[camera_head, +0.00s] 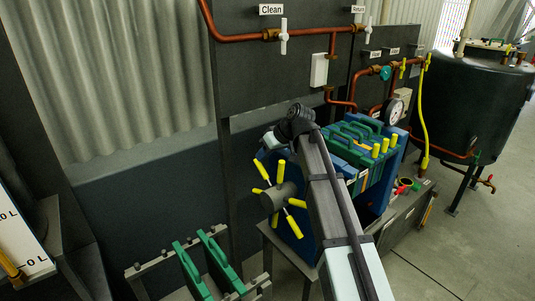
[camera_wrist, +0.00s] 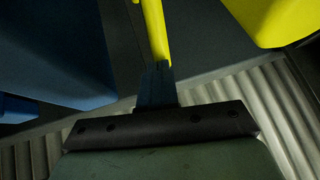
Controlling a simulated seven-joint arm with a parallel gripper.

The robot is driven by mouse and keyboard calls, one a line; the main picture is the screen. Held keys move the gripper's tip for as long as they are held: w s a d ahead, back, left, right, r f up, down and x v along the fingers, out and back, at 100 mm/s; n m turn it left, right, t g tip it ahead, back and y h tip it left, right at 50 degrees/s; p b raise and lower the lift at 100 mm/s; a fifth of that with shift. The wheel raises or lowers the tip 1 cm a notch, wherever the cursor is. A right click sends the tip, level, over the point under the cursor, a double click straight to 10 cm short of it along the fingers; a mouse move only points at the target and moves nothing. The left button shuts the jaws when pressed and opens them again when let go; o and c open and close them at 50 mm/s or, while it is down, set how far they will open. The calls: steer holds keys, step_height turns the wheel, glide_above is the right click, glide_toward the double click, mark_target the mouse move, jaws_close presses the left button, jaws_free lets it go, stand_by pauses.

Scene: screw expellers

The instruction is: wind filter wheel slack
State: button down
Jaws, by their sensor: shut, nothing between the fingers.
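The filter wheel (camera_head: 279,198) is a grey hub with several yellow spokes, at the left end of the blue filter press (camera_head: 376,190) in the head view. My gripper shows in the wrist view (camera_wrist: 158,72) with its narrow dark fingers shut and empty. A yellow spoke (camera_wrist: 154,28) lies straight beyond the fingertips, touching or very near them; I cannot tell which. Another yellow spoke (camera_wrist: 262,20) is close at the upper right. In the head view my arm crosses in front of the press, and its end is above the wheel, with the fingertips not clearly visible.
Blue framework (camera_wrist: 50,55) fills the left of the wrist view. Green plates (camera_head: 200,270) stand in a rack below left of the wheel. Copper pipes (camera_head: 235,37) with valves run along the dark panel behind. A dark tank (camera_head: 475,90) stands at right beside open floor.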

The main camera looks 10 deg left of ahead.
steer(key=shift+w+a+f, duration=0.4)
steer(key=shift+a+f, duration=0.05)
steer(key=shift+f, duration=0.15)
stand_by(0.3)
